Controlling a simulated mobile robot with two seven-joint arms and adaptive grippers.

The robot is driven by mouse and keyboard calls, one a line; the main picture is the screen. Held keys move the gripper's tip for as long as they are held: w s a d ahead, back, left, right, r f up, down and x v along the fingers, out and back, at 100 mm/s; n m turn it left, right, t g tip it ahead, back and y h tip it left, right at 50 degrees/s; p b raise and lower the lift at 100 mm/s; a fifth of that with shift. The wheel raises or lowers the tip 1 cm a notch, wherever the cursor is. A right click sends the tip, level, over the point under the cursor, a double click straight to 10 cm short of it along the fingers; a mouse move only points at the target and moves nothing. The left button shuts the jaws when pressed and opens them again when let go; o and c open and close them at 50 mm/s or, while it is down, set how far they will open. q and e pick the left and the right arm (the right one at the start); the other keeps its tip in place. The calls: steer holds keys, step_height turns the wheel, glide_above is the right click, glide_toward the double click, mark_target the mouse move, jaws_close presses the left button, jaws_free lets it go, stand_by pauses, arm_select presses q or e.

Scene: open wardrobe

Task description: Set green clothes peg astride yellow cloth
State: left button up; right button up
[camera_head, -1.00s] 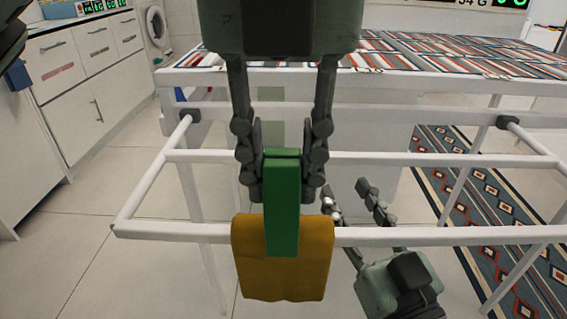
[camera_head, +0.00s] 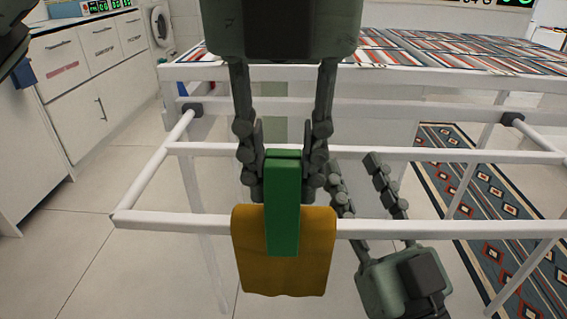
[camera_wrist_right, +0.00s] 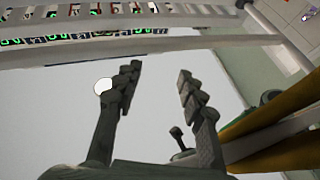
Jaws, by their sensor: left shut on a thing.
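The green clothes peg (camera_head: 282,205) is upright between the fingers of my left gripper (camera_head: 282,185), which comes down from the top of the head view and is shut on it. The yellow cloth (camera_head: 312,262) hangs folded over the front white rail (camera_head: 440,229). The peg's lower part overlaps the cloth's upper front; its far leg is hidden, so I cannot tell whether it straddles the cloth. My right gripper (camera_head: 354,165) is open and empty, below and right of the peg; it also shows open in the right wrist view (camera_wrist_right: 158,75), with the cloth (camera_wrist_right: 285,140) to its right.
The white rack has a second rail (camera_head: 420,153) behind the front one and side bars (camera_head: 155,170). A table with a striped cloth (camera_head: 440,55) stands behind. White cabinets (camera_head: 85,90) are at left, a patterned rug (camera_head: 490,200) at right. The floor at left is clear.

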arm_select(q)
steer(key=o, duration=1)
steer(key=r, duration=0.8)
steer(key=s+r, duration=0.1)
steer(key=r, duration=0.3)
